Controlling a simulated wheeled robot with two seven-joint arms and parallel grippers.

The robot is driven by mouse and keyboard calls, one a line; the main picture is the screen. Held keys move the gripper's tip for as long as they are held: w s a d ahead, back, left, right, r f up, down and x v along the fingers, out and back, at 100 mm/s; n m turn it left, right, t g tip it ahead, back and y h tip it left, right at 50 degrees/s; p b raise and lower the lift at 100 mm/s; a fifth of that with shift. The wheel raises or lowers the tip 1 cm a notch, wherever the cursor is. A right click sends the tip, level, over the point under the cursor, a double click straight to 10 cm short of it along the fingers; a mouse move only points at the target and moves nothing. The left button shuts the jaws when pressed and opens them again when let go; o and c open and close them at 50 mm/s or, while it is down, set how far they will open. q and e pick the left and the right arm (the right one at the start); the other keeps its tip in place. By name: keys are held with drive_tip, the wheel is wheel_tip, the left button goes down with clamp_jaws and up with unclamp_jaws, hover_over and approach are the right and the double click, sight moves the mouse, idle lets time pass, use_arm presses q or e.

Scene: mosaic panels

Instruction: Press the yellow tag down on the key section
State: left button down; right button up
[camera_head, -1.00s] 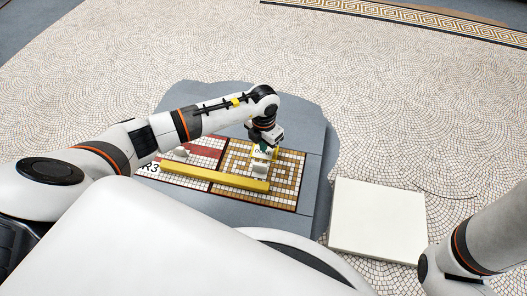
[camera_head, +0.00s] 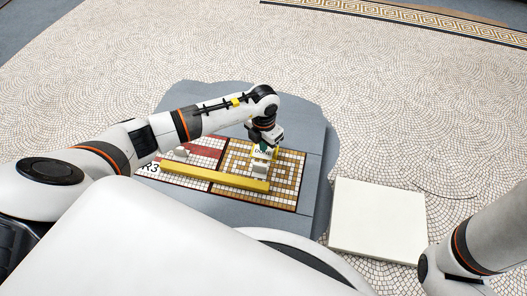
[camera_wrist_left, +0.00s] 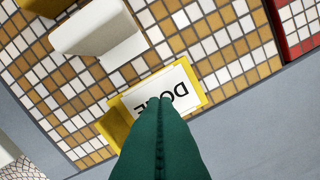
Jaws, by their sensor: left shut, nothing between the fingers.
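The yellow tag (camera_wrist_left: 117,125) has a white face with black lettering. It lies on the key section (camera_wrist_left: 228,35), a mosaic of brown and white tiles, which is the right-hand panel (camera_head: 292,170) in the head view. My left gripper (camera_wrist_left: 163,102) is shut and empty, its green fingertips over the tag's white face and hiding part of it. Whether they touch the tag I cannot tell. In the head view my left gripper (camera_head: 264,148) is above the tag, which is small and partly hidden there. My right gripper is out of view.
A yellow bar (camera_head: 210,176) lies across both panels, in front of the tag. A white handle-like block (camera_wrist_left: 98,28) stands on the key section close by. A red-and-white panel (camera_head: 205,150) adjoins on the left. A white slab (camera_head: 378,215) lies to the right.

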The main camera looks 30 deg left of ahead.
use_arm(q)
drive_tip(key=shift+f+b, duration=0.5)
drive_tip(key=shift+f, duration=0.25)
idle(0.4)
wheel_tip(320, 180, up, 8)
drive_tip(key=p, duration=0.7)
drive_tip(key=shift+p, duration=0.4)
